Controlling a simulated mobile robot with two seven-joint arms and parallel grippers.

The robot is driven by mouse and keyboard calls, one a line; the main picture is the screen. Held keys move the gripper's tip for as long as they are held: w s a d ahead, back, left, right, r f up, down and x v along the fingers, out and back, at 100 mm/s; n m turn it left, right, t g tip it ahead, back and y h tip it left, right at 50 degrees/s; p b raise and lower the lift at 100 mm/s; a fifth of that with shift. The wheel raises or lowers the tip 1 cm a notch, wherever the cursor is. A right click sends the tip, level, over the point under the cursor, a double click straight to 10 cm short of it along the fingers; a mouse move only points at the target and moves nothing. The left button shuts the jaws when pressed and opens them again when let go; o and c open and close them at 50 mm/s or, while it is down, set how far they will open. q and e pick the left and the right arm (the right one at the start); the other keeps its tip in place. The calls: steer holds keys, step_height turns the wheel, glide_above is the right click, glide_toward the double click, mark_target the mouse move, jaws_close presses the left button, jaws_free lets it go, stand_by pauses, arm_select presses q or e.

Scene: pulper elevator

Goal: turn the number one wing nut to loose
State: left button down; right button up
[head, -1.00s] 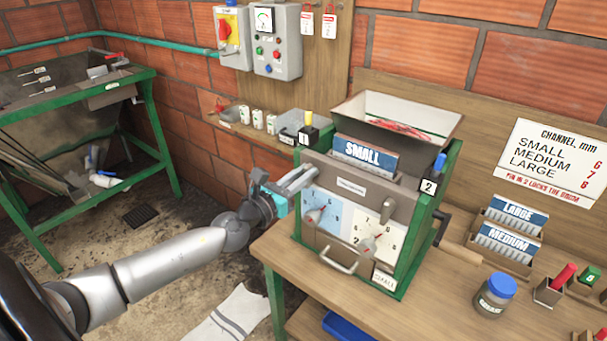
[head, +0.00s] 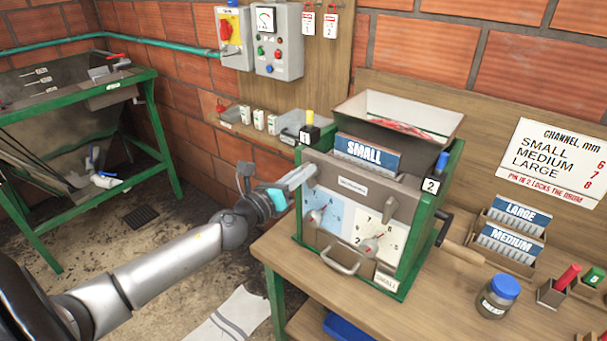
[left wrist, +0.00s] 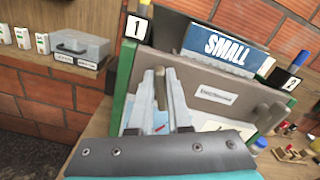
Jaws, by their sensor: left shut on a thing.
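The pulper (head: 400,240) stands on the wooden bench with a grey front plate and a green frame. The number one label and its yellow-topped pin (head: 309,132) are at its upper left corner. My left gripper (head: 303,177) reaches the plate's upper left from the left. In the left wrist view my left gripper (left wrist: 163,100) has its two pale fingers on either side of the number one wing nut (left wrist: 160,88), a grey upright piece, and is shut on it. A second wing nut (left wrist: 271,114) shows at the plate's right. My right gripper is out of view.
Two dials (head: 380,240) and a handle (head: 338,260) sit below the gripper on the pulper's front. The SMALL box (head: 366,155) is on top. A jar (head: 497,296) and holders stand at the bench's right. Open floor lies left of the bench.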

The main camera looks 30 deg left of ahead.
arm_select(q)
steer(key=shift+a+f+n+p, duration=0.1)
steer(key=shift+f+n+p, duration=0.25)
steer(key=shift+n, duration=1.8)
steer(key=shift+a+f+n+p, duration=0.1)
steer(key=shift+f+n+p, duration=0.3)
steer(key=shift+n, duration=1.8)
steer(key=shift+a+f+n+p, duration=0.15)
steer(key=shift+n+p, duration=0.3)
steer(key=shift+n, duration=1.7)
steer(key=c, duration=0.9)
jaws_free()
steer(key=shift+d, duration=0.1)
steer(key=shift+o, duration=0.2)
steer(key=shift+r, duration=0.1)
